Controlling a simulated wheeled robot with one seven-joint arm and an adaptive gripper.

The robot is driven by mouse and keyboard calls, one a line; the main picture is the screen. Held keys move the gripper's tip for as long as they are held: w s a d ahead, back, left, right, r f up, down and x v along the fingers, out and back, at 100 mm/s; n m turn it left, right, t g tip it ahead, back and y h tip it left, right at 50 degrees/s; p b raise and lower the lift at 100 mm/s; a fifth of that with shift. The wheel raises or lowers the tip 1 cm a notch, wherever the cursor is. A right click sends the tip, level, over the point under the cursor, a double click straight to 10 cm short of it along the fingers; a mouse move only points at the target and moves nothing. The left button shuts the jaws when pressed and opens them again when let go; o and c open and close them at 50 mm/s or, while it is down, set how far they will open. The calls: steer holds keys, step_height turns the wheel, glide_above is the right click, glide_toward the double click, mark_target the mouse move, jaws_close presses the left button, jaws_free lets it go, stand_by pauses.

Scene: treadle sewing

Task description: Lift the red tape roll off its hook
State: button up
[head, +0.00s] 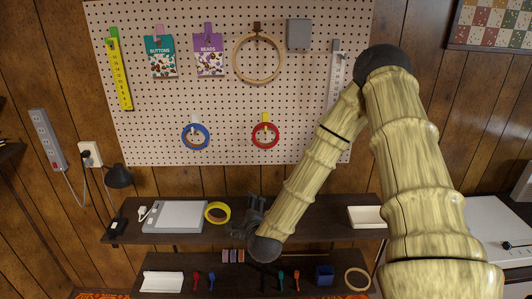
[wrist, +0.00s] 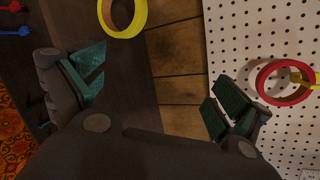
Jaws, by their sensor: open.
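The red tape roll (head: 265,136) hangs on a yellow hook (head: 266,118) low on the pegboard, right of the blue tape roll. In the wrist view the red roll (wrist: 261,80) shows at the right edge, with the yellow hook (wrist: 304,79) through its middle. My gripper (head: 256,205) is below the red roll, at the level of the upper shelf, and apart from it. In the wrist view my gripper (wrist: 160,95) has its fingers spread wide with nothing between them. The red roll lies beyond the right finger.
A blue tape roll (head: 196,136) hangs left of the red one. A yellow tape roll (head: 217,212) rests on the upper shelf (head: 335,223), close to my gripper. A wooden hoop (head: 237,76) hangs above. The board around the red roll is bare.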

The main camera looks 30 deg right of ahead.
mark_target(266, 146)
steer(key=w+d+r+m+t+h+p, duration=0.1)
steer(key=w+d+r+m+h, duration=0.15)
steer(key=d+r+m, duration=0.5)
steer(key=w+d+r+m+t+h+p, duration=0.1)
steer(key=d+r+m+h+p, duration=0.3)
steer(key=r, duration=0.7)
steer(key=shift+m+y, duration=0.45)
steer(key=shift+a+p+x, duration=0.1)
steer(key=shift+p+x, duration=0.45)
steer(key=shift+x, duration=2.05)
steer(key=shift+a+p+x, duration=0.15)
steer(key=shift+p+x, duration=0.4)
steer(key=shift+x, duration=2.05)
steer(key=shift+f, duration=0.15)
steer(key=shift+c, duration=0.2)
steer(key=c, duration=0.8)
steer(key=shift+r, duration=0.95)
steer(key=shift+r, duration=0.15)
